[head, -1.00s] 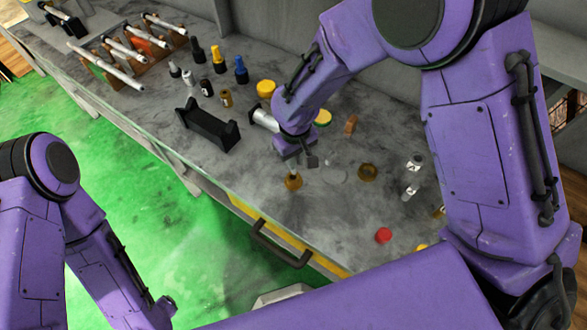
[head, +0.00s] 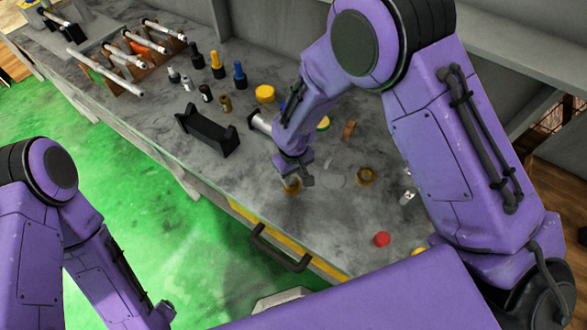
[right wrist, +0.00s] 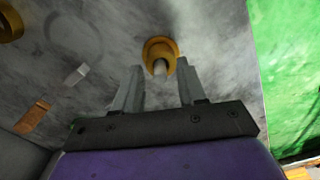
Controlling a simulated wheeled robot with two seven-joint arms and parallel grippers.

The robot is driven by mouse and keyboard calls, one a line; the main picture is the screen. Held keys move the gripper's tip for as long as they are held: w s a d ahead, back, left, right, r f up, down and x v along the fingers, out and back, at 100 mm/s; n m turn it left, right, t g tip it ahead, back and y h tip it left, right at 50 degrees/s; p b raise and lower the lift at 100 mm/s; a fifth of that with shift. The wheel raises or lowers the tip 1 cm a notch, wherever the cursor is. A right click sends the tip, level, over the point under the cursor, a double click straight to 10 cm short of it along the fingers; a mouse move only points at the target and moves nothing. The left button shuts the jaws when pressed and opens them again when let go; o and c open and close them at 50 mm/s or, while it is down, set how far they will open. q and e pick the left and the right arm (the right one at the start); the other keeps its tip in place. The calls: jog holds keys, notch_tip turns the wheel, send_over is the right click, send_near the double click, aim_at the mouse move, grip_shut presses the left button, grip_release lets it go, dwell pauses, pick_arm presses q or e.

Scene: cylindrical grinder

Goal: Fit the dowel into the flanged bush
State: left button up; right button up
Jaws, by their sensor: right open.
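A brass-coloured flanged bush (head: 292,187) stands on the grey bench near its front edge. It also shows in the right wrist view (right wrist: 152,49). A pale grey pin, seemingly the dowel (right wrist: 160,67), shows at the bush's opening. I cannot tell how deep it sits. My right gripper (head: 300,177) is just above the bush and partly hides it. In the right wrist view its two fingers (right wrist: 158,82) are apart, with the bush and pin beyond them and clear space between. My left arm shows at the left, but its gripper is out of view.
A brass ring (head: 366,176) lies right of the bush, and a red disc (head: 382,239) nearer the front. A black cradle (head: 207,130), several small bottles and a yellow-topped item (head: 265,93) stand behind. A yellow drawer with a dark handle (head: 278,248) is below the bench edge.

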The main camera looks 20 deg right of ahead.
aim_at(293, 178)
notch_tip(293, 178, up, 12)
jog(key=b, duration=0.2)
jog(key=shift+f, duration=0.2)
